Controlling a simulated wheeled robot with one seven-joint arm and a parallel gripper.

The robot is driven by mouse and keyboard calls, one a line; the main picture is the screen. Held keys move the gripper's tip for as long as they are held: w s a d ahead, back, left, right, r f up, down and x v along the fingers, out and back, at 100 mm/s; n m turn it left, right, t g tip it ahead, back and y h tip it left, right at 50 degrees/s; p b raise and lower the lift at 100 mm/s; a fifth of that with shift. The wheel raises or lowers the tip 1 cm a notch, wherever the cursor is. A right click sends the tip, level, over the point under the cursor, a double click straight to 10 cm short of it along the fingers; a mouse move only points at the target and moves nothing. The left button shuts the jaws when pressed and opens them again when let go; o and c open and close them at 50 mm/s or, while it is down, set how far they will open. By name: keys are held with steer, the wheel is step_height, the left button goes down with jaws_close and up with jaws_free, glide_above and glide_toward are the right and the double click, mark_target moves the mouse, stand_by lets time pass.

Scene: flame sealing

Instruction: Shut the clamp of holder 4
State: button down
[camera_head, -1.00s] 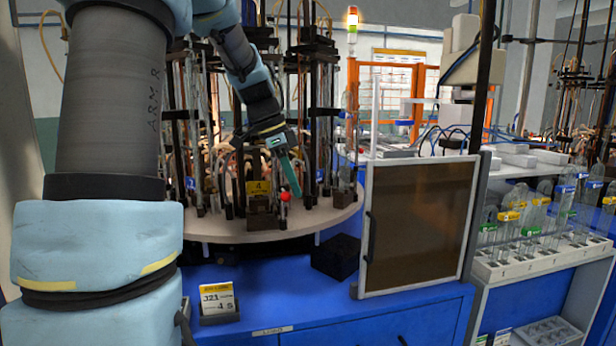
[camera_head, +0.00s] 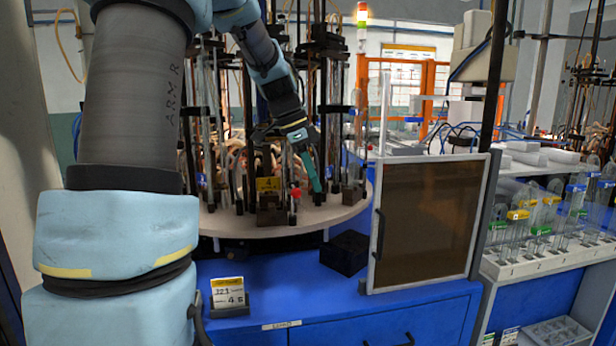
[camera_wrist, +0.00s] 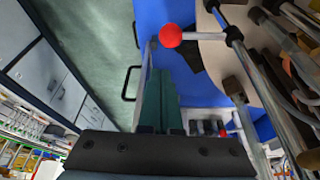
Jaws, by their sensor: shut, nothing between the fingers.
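Holder 4 stands at the front of the round table, marked by a yellow label with a 4 (camera_head: 268,184). Its clamp lever ends in a red ball (camera_head: 295,193) just right of the label. In the wrist view a red ball (camera_wrist: 171,36) sits on a metal rod (camera_wrist: 205,37) leading right to a dark joint. My gripper (camera_head: 318,189) has its teal fingers pointing down, a little right of the red ball in the head view. Its fingers are together and empty, apart from the ball in the wrist view (camera_wrist: 161,76). I cannot tell whether the clamp jaws are closed.
The round table (camera_head: 345,208) carries several rods and holders close to my gripper. A dark block (camera_head: 345,253) lies on the blue bench below. A brown-paned door panel (camera_head: 428,222) stands to the right, and a card (camera_head: 228,295) stands at the front.

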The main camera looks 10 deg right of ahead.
steer(key=d+b+v, duration=0.1)
steer(key=v, duration=0.8)
steer(key=shift+r, duration=0.6)
steer(key=s+a+f+n+y, duration=0.1)
steer(key=s+a+f+n, duration=0.3)
steer(key=f, duration=0.4)
steer(key=s+a+f+n+t+y, duration=0.1)
steer(key=s+a+f+n, duration=0.4)
steer(key=f, duration=0.4)
steer(key=s+a+f+n+t+y, duration=0.1)
steer(key=s+a+f+n, duration=0.4)
steer(key=f+n, duration=0.3)
steer(key=shift+s+a+f+y, duration=0.25)
steer(key=shift+s+f+y, duration=0.15)
steer(key=shift+s, duration=0.5)
